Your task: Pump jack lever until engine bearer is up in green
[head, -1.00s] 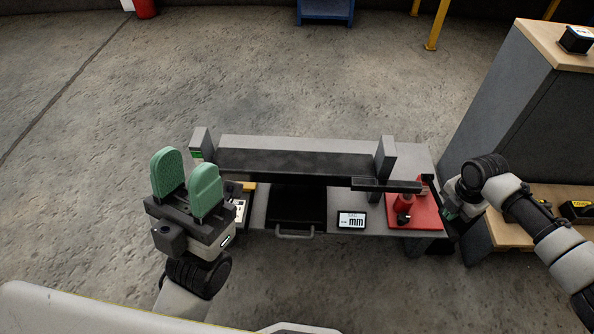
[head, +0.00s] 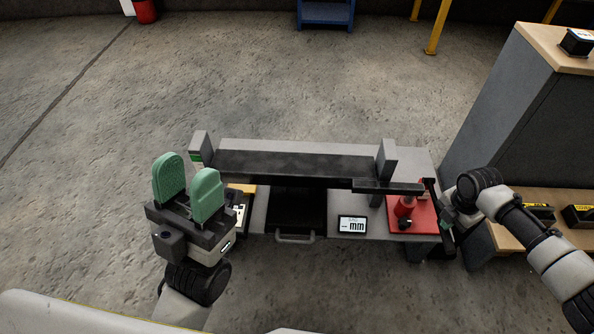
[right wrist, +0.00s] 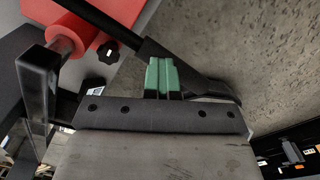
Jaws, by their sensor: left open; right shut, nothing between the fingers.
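The engine bearer (head: 290,164) is a long dark beam lying level between two grey end posts, with a small green mark (head: 196,157) on the left post. A dark arm (head: 388,187) reaches from its right end over the red jack (head: 405,207). The black jack lever runs across the right wrist view and ends in a thicker grip (right wrist: 202,84). My right gripper (right wrist: 163,74) is shut and empty, its green fingertips against or just over the lever; contact is unclear. It also shows at the jack's right (head: 446,220). My left gripper (head: 187,182) is open, left of the bench.
A small display (head: 353,224) marked mm stands on the bench front; its number is unreadable. A drawer with a grey handle (head: 295,238) is beside it. A grey cabinet (head: 510,110) and a wooden shelf with boxes stand at right.

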